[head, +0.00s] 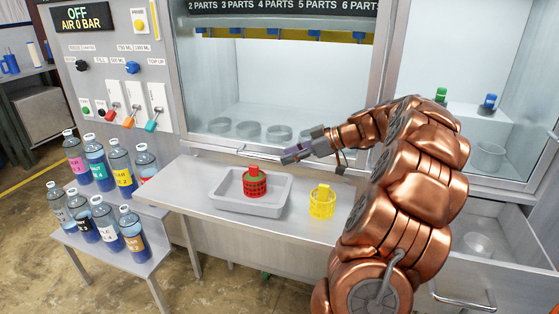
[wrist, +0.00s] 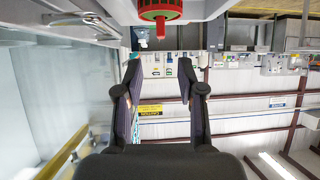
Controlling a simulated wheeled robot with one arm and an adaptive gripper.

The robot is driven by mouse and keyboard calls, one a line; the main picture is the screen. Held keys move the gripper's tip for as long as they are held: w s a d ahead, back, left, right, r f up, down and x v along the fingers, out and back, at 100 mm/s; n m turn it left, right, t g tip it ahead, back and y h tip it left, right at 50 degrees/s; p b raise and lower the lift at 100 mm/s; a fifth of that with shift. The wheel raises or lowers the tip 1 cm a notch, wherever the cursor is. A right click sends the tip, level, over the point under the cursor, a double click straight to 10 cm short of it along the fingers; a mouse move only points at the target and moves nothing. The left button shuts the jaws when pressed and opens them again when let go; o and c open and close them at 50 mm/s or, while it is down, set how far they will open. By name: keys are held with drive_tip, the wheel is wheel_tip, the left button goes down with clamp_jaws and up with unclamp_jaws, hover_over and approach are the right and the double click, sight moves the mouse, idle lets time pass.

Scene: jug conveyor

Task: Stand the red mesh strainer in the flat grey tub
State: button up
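The red mesh strainer (head: 256,187) stands upright in the flat grey tub (head: 225,198), with a green top and a red knob above it. The tub lies on the steel bench. My gripper (head: 286,157) is above and behind the tub's back right side, apart from the strainer. In the wrist view my gripper (wrist: 160,78) has its two dark fingers spread with nothing between them. The red strainer (wrist: 159,13) shows at the top edge of that view, cut off, beyond the fingertips.
A yellow mesh strainer (head: 322,204) stands on the bench (head: 290,226) right of the tub. Several labelled bottles (head: 120,168) fill a stepped rack at left. A glass-fronted cabinet (head: 270,90) with several round dishes rises behind. An open drawer (head: 480,270) is at right.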

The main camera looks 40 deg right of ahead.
drive_tip(key=shift+s+d+r, duration=0.1)
drive_tip(key=shift+s, duration=0.15)
drive_tip(key=s+a+f+g+y, duration=0.15)
drive_tip(key=a+g, duration=0.35)
drive_tip(key=a, duration=1.5)
drive_tip(key=s+a+f+m+g+h, duration=0.2)
drive_tip(key=s+a+f+g, duration=0.15)
drive_tip(key=s+a, duration=0.55)
drive_tip(key=s+a+f+m+g+h, duration=0.2)
drive_tip(key=s+a+f+g+h, duration=0.15)
drive_tip(key=s+a, duration=0.55)
drive_tip(key=s+d+f+m+h, duration=0.1)
drive_tip(key=s+d, duration=0.1)
drive_tip(key=s, duration=0.4)
drive_tip(key=s+d+f+m+h, duration=0.2)
drive_tip(key=s, duration=0.5)
drive_tip(key=shift+d+g, duration=0.2)
drive_tip(key=shift+g, duration=0.2)
drive_tip(key=shift+w, duration=0.1)
